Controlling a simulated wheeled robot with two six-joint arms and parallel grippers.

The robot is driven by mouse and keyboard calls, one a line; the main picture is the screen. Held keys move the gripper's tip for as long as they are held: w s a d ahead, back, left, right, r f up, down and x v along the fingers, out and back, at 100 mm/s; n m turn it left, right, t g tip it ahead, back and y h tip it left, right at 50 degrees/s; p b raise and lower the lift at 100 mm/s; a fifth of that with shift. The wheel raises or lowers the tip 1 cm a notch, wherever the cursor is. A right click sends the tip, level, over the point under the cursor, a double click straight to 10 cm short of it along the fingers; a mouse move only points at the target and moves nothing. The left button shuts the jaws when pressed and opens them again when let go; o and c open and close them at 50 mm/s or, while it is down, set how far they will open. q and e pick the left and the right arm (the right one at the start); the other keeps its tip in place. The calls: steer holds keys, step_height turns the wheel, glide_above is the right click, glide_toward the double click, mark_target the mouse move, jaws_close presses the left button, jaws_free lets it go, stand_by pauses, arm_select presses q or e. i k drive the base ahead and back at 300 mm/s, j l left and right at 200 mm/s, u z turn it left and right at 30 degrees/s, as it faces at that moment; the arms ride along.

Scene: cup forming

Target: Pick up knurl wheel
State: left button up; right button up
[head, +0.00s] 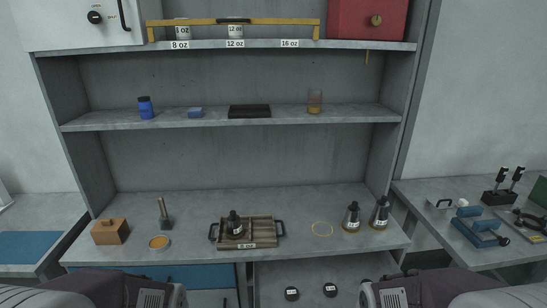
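I cannot tell for sure which thing is the knurl wheel. Two small dark round pieces with white labels, one on the left (292,293) and one on the right (330,289), lie on the low shelf below the counter; their labels are too small to read. Parts of my left and right arms show at the bottom left and bottom right corners. Neither arm's fingertips are visible, and nothing is seen held.
On the counter (190,204) stand a wooden box (110,231), a tray (263,242) holding a dark cone-shaped piece (235,224), a yellow ring (322,229) and two more cones (352,217). The right bench (420,193) holds blue tools (478,226). Shelves rise behind.

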mark_target(330, 289)
steer(key=z, duration=0.7)
